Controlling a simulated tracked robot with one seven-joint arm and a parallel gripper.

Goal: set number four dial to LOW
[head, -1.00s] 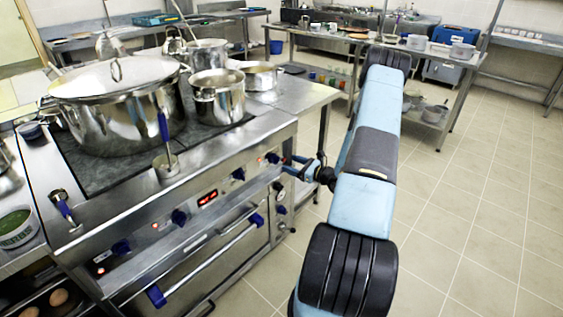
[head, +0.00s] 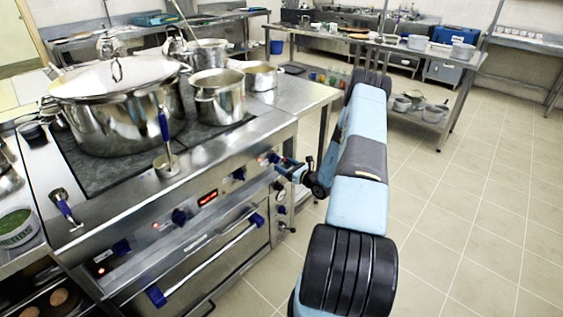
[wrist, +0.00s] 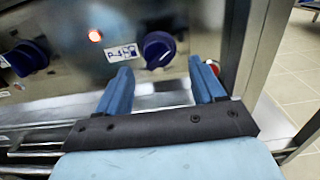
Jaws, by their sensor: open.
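The number four dial (wrist: 157,48) is a dark blue knob on the steel front panel, beside a white label (wrist: 122,54) that appears to read P-4. My gripper (wrist: 160,66) is open and empty in the wrist view. Its two blue fingers point at the panel, with the dial between and just beyond their tips; no contact shows. I cannot read the dial's setting or any LOW mark. In the head view, my gripper (head: 284,166) is at the right end of the stove front and largely covers the dial there.
A red lamp (wrist: 95,35) and another dark blue dial (wrist: 27,55) lie left of the number four dial. A steel rail (wrist: 60,128) runs below. A steel post (wrist: 240,50) stands close right. Pots (head: 218,97) stand on the stove top. Floor on the right is clear.

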